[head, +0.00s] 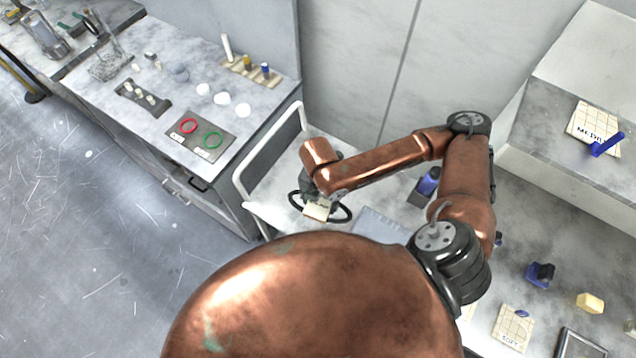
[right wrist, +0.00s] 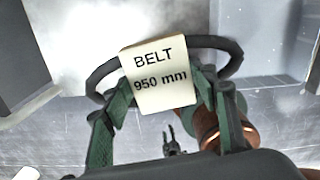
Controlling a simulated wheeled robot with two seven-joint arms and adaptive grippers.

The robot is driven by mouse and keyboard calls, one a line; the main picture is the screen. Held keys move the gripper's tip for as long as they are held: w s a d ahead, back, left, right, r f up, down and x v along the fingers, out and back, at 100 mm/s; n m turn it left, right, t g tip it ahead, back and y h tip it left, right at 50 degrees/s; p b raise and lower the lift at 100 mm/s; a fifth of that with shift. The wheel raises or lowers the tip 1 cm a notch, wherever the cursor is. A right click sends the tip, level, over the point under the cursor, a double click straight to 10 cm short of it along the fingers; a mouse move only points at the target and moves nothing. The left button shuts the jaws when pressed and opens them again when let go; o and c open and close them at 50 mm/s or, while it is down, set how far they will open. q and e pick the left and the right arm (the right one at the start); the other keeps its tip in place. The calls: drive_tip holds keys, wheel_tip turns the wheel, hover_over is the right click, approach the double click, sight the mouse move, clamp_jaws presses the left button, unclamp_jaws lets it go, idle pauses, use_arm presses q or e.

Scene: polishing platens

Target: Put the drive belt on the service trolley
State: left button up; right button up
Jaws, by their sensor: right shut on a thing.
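The drive belt (head: 347,213) is a black ring with a cream tag, hanging from my right gripper (head: 318,196). In the right wrist view the tag (right wrist: 159,78) reads "BELT 950 mm", and the black belt (right wrist: 103,76) loops behind it. My right gripper's green fingers (right wrist: 165,100) are shut on the belt at either side of the tag. The service trolley (head: 262,212) is pale with a white tube handle. The belt appears over its top in the head view; I cannot tell whether it touches. A small dark gripper, seemingly my left (right wrist: 174,140), shows far below; its jaws are unclear.
A marble-topped bench (head: 155,125) stands left of the trolley, with a mat (head: 200,143) bearing red and green rings. At right, a counter (head: 575,245) holds blue parts and labelled cards. A grey wall (head: 350,70) closes the back.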

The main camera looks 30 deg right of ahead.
drive_tip(key=n, duration=0.1)
drive_tip(key=s+n, duration=0.1)
drive_tip(key=n, duration=0.1)
drive_tip(key=shift+s+a+p, duration=0.1)
drive_tip(key=shift+a+p, duration=0.1)
drive_tip(key=shift+p, duration=0.1)
drive_tip(key=n, duration=0.4)
drive_tip(key=shift+s+a+f+p, duration=0.2)
drive_tip(key=shift+s+p, duration=0.1)
drive_tip(key=shift+s, duration=0.1)
drive_tip(key=w+d+f, duration=0.1)
drive_tip(key=w+f, duration=0.2)
drive_tip(key=w, duration=0.1)
drive_tip(key=w+d+f, duration=0.1)
drive_tip(key=w+f, duration=0.1)
drive_tip(key=w, duration=0.2)
drive_tip(key=w+d+f, duration=0.1)
drive_tip(key=w+f, duration=0.2)
drive_tip(key=w, duration=0.1)
drive_tip(key=shift+w+d+f+p, duration=0.1)
drive_tip(key=shift+w+f+p, duration=0.1)
drive_tip(key=shift+f+p, duration=0.15)
drive_tip(key=shift+w+d+f, duration=0.15)
drive_tip(key=shift+w+f, duration=0.2)
drive_tip(key=shift+f, duration=0.05)
wheel_tip(320, 180, down, 3)
drive_tip(key=shift+w+p, duration=0.15)
drive_tip(key=shift+p, duration=0.15)
drive_tip(key=shift+f, duration=0.25)
drive_tip(key=shift+f, duration=0.15)
